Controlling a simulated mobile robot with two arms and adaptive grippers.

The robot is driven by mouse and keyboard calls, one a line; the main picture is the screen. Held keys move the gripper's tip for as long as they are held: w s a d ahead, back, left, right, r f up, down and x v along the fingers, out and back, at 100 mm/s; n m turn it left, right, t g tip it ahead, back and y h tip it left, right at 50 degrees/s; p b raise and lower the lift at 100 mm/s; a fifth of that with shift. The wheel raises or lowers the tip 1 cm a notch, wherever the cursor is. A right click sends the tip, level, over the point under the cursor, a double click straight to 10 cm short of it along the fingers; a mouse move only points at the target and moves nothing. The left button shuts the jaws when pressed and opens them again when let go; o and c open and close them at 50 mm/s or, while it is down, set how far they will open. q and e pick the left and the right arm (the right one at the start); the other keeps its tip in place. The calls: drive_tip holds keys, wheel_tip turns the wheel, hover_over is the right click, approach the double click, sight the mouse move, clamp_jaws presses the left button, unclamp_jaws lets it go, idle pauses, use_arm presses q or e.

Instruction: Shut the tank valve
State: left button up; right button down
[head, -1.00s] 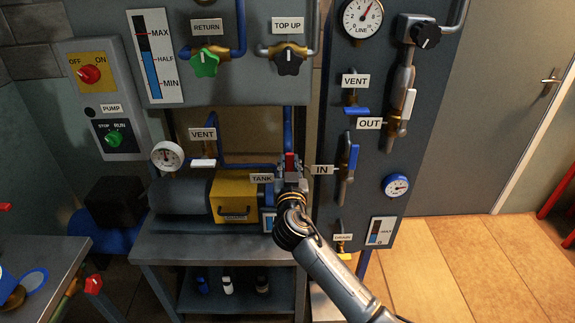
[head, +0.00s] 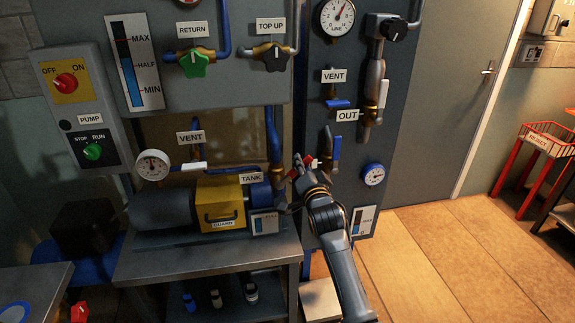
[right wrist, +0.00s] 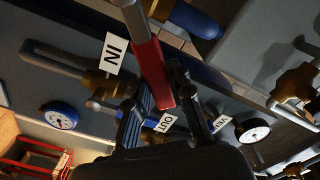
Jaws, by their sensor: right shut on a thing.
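The tank valve's red lever (head: 309,159) shows in the head view to the right of the TANK label (head: 251,178), partly hidden by my right gripper (head: 300,174). In the right wrist view the red lever (right wrist: 151,70) runs down between the two fingers of my right gripper (right wrist: 160,100), which is shut on it. The lever reaches out sideways from the blue pipe (head: 274,145). My left gripper is not in view.
The IN valve's blue lever (head: 336,152) is close to the right of my gripper. A yellow guard box (head: 221,204) stands on the metal bench (head: 215,262) to the left. The blue gauge (head: 373,174) is on the panel at right.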

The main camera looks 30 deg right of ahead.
wheel_tip(320, 180, down, 6)
drive_tip(key=d+m, duration=0.2)
drive_tip(key=m, duration=0.6)
drive_tip(key=shift+s+d+m, duration=0.15)
drive_tip(key=shift+s+m, duration=0.15)
drive_tip(key=shift+f, duration=0.1)
drive_tip(key=c, duration=1.2)
unclamp_jaws()
drive_tip(key=shift+o, duration=0.2)
drive_tip(key=v, duration=1.2)
